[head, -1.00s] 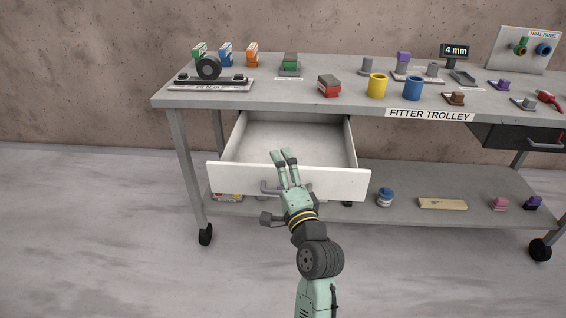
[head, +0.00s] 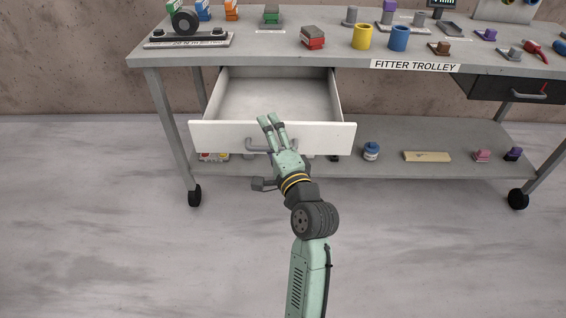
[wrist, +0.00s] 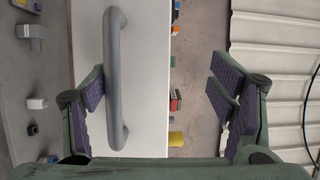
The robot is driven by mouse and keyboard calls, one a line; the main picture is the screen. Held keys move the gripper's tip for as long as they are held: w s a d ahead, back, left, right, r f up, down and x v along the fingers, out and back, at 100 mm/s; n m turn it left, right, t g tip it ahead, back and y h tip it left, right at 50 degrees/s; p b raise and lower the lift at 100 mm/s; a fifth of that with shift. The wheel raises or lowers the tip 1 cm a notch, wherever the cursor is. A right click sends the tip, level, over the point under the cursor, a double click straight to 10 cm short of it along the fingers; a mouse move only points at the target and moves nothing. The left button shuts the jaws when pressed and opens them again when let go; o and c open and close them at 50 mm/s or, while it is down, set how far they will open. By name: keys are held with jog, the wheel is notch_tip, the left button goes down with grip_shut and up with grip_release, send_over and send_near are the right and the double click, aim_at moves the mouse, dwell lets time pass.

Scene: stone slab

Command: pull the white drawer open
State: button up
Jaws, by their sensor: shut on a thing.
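The white drawer (head: 212,137) stands pulled well out under the trolley top, and its empty inside (head: 275,97) shows. Its grey bar handle (head: 257,147) is on the front, partly hidden by my gripper (head: 270,119). In the head view the fingers lie over the front near its top edge. In the wrist view the handle (wrist: 116,85) runs up the white front (wrist: 148,80). One finger of my gripper (wrist: 160,98) lies against or close beside the handle; the other appears apart, past the front's edge. Their exact contact is hard to tell.
The trolley top (head: 290,46) carries a red block (head: 313,37), a yellow cup (head: 362,37) and a blue cup (head: 398,39). A dark drawer (head: 515,87) is at the right. The lower shelf (head: 465,140) holds small items. The floor in front is clear.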

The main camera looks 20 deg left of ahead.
jog(key=shift+s+d+r+t+b, duration=0.3)
jog(key=shift+s+d+r+t, duration=0.1)
jog(key=shift+s+d+r, duration=0.6)
jog(key=shift+c, duration=0.6)
jog(key=shift+v, duration=1)
jog(key=c, duration=0.7)
jog(key=p+v, duration=0.1)
jog(key=v, duration=0.1)
jog(key=f+p+v, duration=0.1)
jog(key=v, duration=0.2)
jog(key=shift+s+a+p, duration=0.1)
jog(key=shift+s+p, duration=0.15)
jog(key=shift+p, duration=0.05)
jog(key=shift+f, duration=0.15)
